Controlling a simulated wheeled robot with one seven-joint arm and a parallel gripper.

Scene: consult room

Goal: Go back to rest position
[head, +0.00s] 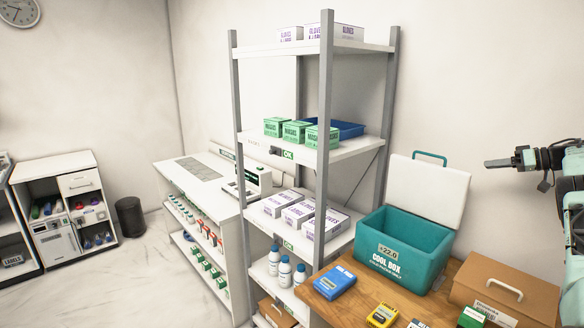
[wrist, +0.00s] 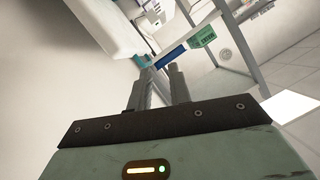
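My gripper (head: 490,163) is raised at the right side of the head view, in front of the bare wall and pointing left. It is above and to the right of the teal cool box. In the wrist view my two grey fingers (wrist: 161,70) stand a little apart with a narrow gap between them. I see nothing held between them. Part of my arm is cut off by the right edge of the head view.
The cool box (head: 397,249) stands with its lid up on a wooden table (head: 345,307), beside a brown case (head: 500,289). A blue box (head: 334,281) lies at the table's left. Left of it stands a tall shelf rack (head: 327,100). Open floor (head: 120,280) shows at left.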

